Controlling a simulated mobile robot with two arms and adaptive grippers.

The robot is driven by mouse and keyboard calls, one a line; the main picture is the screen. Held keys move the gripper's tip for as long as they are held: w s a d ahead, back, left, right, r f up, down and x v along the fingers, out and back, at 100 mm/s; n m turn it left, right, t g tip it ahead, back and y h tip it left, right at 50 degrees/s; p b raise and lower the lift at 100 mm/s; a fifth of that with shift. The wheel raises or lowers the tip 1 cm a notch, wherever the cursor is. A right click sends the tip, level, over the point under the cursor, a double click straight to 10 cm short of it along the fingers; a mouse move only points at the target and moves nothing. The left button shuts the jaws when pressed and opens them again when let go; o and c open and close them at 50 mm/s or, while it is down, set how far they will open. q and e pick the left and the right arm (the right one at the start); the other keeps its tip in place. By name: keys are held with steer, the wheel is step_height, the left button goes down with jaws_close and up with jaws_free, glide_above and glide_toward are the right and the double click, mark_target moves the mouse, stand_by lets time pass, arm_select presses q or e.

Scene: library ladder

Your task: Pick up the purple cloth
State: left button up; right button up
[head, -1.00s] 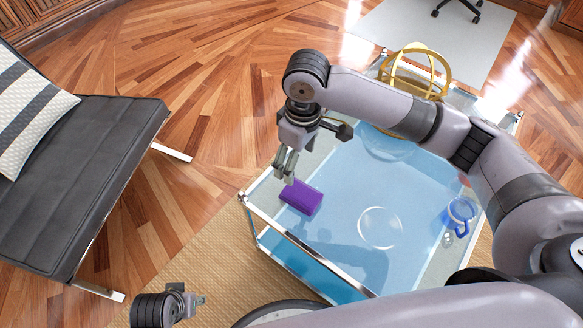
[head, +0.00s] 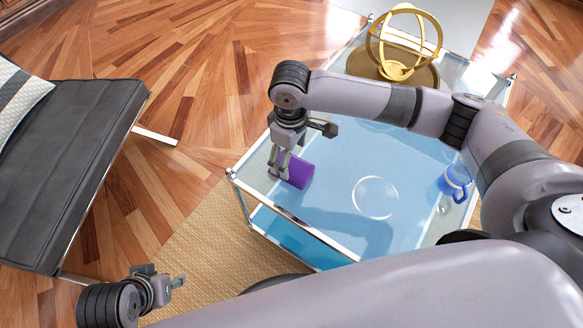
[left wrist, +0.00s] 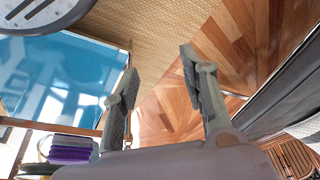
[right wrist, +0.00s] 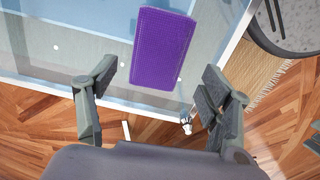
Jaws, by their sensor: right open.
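The purple cloth (head: 300,172), a folded rectangular block, lies flat near the left corner of the glass table (head: 330,215). My right gripper (head: 280,172) is open and close above the cloth's left end, covering part of it in the head view. In the right wrist view the cloth (right wrist: 162,45) lies between and beyond the spread fingers (right wrist: 158,72), with nothing held. I cannot tell whether a fingertip touches it. My left gripper (head: 178,282) is open and empty, low at the left, away from the table; its fingers show apart in the left wrist view (left wrist: 158,68).
A clear round dish (head: 375,198) and a blue mug (head: 455,182) stand right of the cloth. A gold ring ornament (head: 400,72) stands at the table's back. A metal rail (head: 290,217) edges the table. A dark bench (head: 70,165) is at the left, with floor between.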

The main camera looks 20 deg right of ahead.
mark_target(292, 165)
steer(key=shift+f, duration=0.45)
steer(key=shift+d+f+b, duration=0.1)
steer(key=shift+f+b, duration=0.5)
steer(key=shift+f, duration=0.05)
step_height(292, 165, down, 3)
steer(key=shift+r+b, duration=0.1)
steer(key=shift+b, duration=0.45)
arm_select(q)
steer(key=w+d+r+t+h, duration=0.1)
steer(key=w+t, duration=0.3)
steer(key=w, duration=0.4)
steer(key=shift+w+d+r, duration=0.15)
steer(key=shift+d+r, duration=0.4)
steer(key=shift+d, duration=0.3)
arm_select(e)
steer(key=shift+c, duration=0.5)
steer(key=shift+c, duration=1.2)
steer(key=c, duration=0.8)
arm_select(q)
steer(key=shift+r, duration=0.25)
arm_select(e)
steer(key=shift+c, duration=0.5)
